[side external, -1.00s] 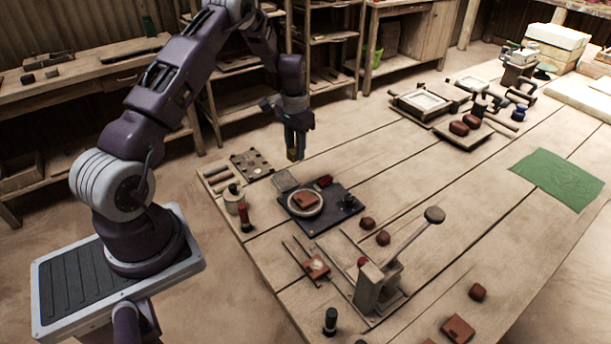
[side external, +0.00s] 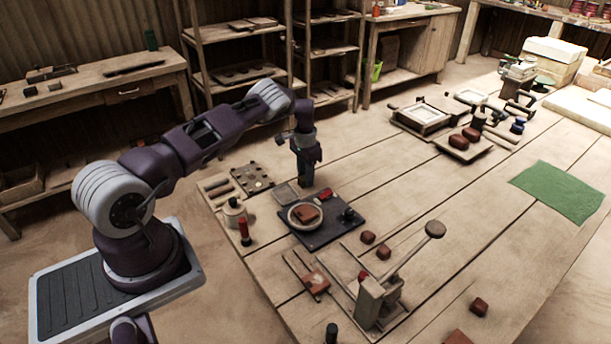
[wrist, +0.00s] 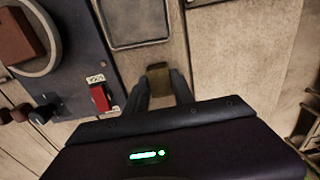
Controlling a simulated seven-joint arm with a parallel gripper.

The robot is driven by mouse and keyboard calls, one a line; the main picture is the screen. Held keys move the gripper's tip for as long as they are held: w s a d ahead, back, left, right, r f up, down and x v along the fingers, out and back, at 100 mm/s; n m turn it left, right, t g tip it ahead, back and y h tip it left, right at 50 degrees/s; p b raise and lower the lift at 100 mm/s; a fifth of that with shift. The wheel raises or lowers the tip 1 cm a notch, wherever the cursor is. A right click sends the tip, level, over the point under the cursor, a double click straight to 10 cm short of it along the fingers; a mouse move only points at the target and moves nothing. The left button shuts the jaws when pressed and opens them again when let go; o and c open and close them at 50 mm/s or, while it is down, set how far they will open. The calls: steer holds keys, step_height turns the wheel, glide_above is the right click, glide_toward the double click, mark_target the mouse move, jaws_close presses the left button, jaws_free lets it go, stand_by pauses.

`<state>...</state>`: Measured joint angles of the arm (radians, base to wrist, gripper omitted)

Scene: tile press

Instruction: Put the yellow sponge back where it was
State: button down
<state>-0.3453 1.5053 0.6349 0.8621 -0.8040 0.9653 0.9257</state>
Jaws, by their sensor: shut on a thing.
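The yellow sponge, a small olive-yellow block (wrist: 158,78), shows at the tips of my gripper in the wrist view. My gripper (wrist: 160,88) is shut on it, with one dark finger on each side. In the side external view my gripper (side external: 308,182) points straight down, low over the table behind the dark base plate. The sponge cannot be made out there. Whether it touches the table is unclear.
The dark plate (side external: 338,229) carries a round dish with a brown block and a red part. A shallow grey tray (side external: 285,194) lies to the left of my gripper. A lever press (side external: 378,300) stands nearer the front. Bare boards lie to the right of my gripper.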

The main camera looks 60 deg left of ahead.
steer(key=shift+f, duration=0.1)
steer(key=c, duration=1.1)
jaws_free()
steer(key=shift+o, duration=0.2)
